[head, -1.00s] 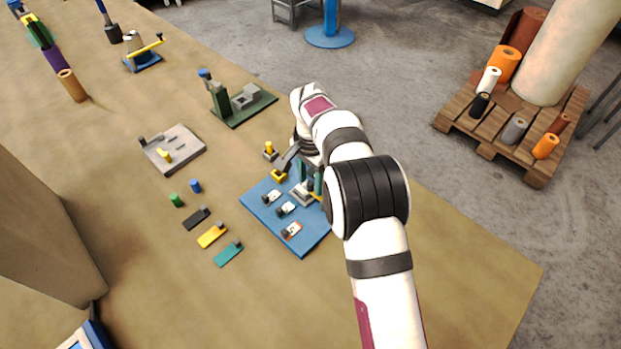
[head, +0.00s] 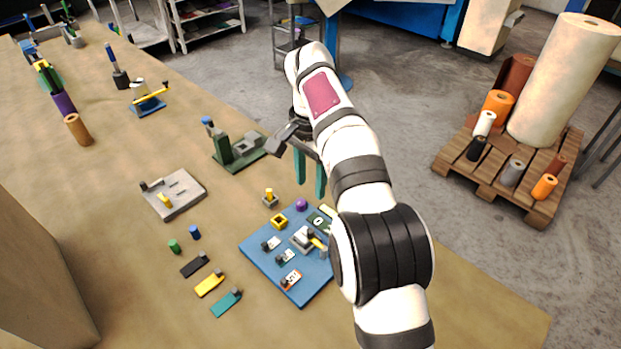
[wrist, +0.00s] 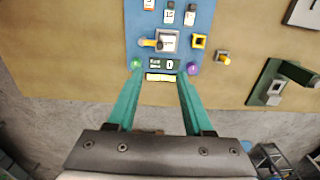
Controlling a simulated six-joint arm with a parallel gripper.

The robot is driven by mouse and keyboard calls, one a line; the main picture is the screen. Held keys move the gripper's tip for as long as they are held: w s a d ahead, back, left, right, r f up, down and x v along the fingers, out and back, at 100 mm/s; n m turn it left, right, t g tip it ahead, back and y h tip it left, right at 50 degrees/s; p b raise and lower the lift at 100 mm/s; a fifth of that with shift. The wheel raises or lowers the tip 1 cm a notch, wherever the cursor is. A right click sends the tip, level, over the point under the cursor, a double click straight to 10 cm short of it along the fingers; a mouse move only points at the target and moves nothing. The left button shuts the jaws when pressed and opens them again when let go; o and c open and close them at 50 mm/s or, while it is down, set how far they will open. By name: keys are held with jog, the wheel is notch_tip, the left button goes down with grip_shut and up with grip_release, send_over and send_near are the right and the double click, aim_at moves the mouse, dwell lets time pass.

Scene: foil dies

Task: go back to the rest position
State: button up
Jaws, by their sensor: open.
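My gripper (head: 311,177) is raised above the far part of the table, past the back edge of the blue board (head: 262,262). Its two teal fingers hang apart and nothing is between them; in the wrist view they show open (wrist: 158,88). The blue board (wrist: 205,20) lies below with several small plates, a grey block (wrist: 168,41), a yellow square frame (wrist: 199,41), a purple ball (wrist: 193,68) and a green ball (wrist: 137,64). A dark plate marked 0 (wrist: 171,65) lies near the board's edge.
A green fixture (head: 237,150) stands behind the board. A grey slotted tray (head: 180,207) is to the left. Black, yellow (head: 210,283) and teal tags lie in front of it. A brown pillar (head: 40,270) stands at the left. A pallet of rolls (head: 505,170) is on the floor.

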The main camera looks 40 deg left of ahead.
dwell(0.3)
jog(key=w+d+r+m, duration=0.1)
jog(key=w+d+r, duration=0.1)
jog(key=d, duration=0.4)
jog(key=w+d+r, duration=0.1)
jog(key=d+r, duration=0.2)
jog(key=d, duration=0.2)
jog(key=s+d+r+m, duration=0.1)
jog(key=s+d, duration=0.1)
jog(key=d, duration=0.7)
jog(key=s+d+r+m, duration=0.1)
jog(key=s+d, duration=0.2)
jog(key=d, duration=0.6)
jog(key=s+d+f+m+y, duration=0.1)
jog(key=s+d+f, duration=0.2)
jog(key=s+d, duration=0.2)
jog(key=s+d+f+m, duration=0.1)
jog(key=s+d+f, duration=0.3)
jog(key=s, duration=0.6)
jog(key=shift+s+d+f+y, duration=0.25)
jog(key=shift+s+d+y, duration=0.15)
jog(key=shift+d, duration=0.5)
